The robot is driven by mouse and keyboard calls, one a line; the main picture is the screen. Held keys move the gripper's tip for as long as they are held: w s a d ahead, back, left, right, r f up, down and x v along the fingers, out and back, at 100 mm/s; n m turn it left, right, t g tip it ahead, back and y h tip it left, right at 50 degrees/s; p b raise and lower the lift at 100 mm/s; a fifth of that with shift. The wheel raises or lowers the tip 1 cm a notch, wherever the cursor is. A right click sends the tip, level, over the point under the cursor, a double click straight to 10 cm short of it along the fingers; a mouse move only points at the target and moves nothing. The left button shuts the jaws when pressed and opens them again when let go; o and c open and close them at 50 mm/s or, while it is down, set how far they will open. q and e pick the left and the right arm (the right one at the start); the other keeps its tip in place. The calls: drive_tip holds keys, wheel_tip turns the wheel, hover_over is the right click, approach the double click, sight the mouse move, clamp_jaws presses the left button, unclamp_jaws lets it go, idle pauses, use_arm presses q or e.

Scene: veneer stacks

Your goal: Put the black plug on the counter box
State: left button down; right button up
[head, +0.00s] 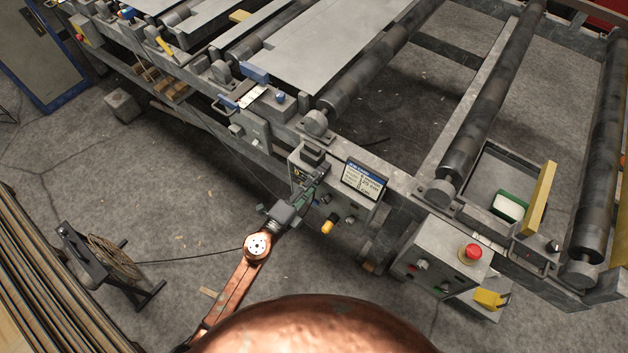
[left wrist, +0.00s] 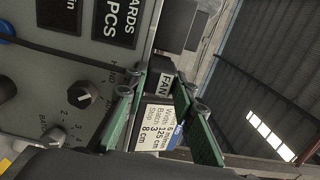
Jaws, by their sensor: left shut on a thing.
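In the head view my left gripper (head: 318,174) is at the upper front of the grey counter box (head: 297,184), which has knobs on its face. Its green fingers are shut on a small dark thing, apparently the black plug, mostly hidden there. In the left wrist view the fingers (left wrist: 165,105) stand on either side of a dark piece lettered "FAN" (left wrist: 165,84). The counter box face (left wrist: 60,75) with dials fills the left of that view. I cannot tell whether the plug touches the box. My right gripper is not in view.
A sign with a blue header (head: 366,179) stands right of the gripper. A control box with a red button (head: 472,252) is further right. A reel (head: 112,258) stands on the floor at left, its cable running toward my arm. Rollers and boards lie behind the frame rail.

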use_arm(q)
drive_tip(key=c, duration=2.1)
unclamp_jaws()
drive_tip(key=shift+f, duration=0.1)
drive_tip(key=o, duration=0.5)
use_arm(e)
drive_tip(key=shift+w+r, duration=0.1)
use_arm(q)
drive_tip(key=v, duration=1.2)
drive_tip(key=shift+r, duration=0.2)
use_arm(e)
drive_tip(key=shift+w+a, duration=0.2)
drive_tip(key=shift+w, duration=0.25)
